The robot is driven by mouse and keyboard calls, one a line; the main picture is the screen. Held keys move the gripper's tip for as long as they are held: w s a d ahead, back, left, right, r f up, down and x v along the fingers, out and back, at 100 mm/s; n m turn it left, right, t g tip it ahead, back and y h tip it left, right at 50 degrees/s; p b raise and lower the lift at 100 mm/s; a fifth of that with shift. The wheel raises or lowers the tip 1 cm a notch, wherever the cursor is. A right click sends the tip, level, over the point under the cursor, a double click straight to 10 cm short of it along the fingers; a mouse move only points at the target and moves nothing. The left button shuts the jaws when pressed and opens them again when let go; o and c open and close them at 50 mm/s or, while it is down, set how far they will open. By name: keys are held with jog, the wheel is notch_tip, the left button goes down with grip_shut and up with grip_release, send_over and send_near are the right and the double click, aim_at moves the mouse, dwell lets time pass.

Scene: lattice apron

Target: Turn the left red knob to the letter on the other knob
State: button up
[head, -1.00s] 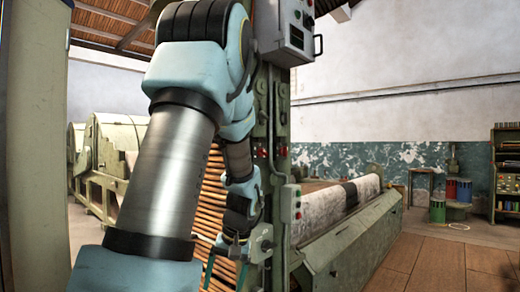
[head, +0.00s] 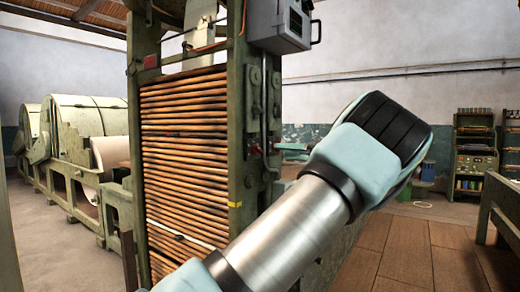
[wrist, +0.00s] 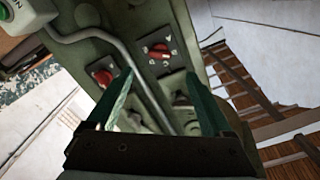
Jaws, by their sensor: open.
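Two red knobs sit side by side on the green post. In the head view the left red knob (head: 252,148) and the other knob (head: 274,147) are small, with a teal part of my gripper close at their right. The wrist view appears upside down, so the left red knob (wrist: 159,51) shows at right and the other knob (wrist: 103,77) at left. Pale letter marks surround the knobs, too small to read surely. My gripper (wrist: 160,74) is open and empty, its fingers spread toward the panel. A grey pipe (wrist: 135,70) runs between the knobs.
A grey control box (head: 280,24) hangs high on the post. A button box (wrist: 18,14) stands near the panel. Brown rods (head: 185,150) fill the frame left of the post. Wooden floor (head: 420,250) is open at right.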

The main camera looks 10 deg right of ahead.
aim_at(261, 151)
jog(key=p+x, duration=0.3)
jog(key=x, duration=0.6)
jog(key=shift+w+a, duration=0.15)
jog(key=shift+a, duration=0.1)
grip_shut()
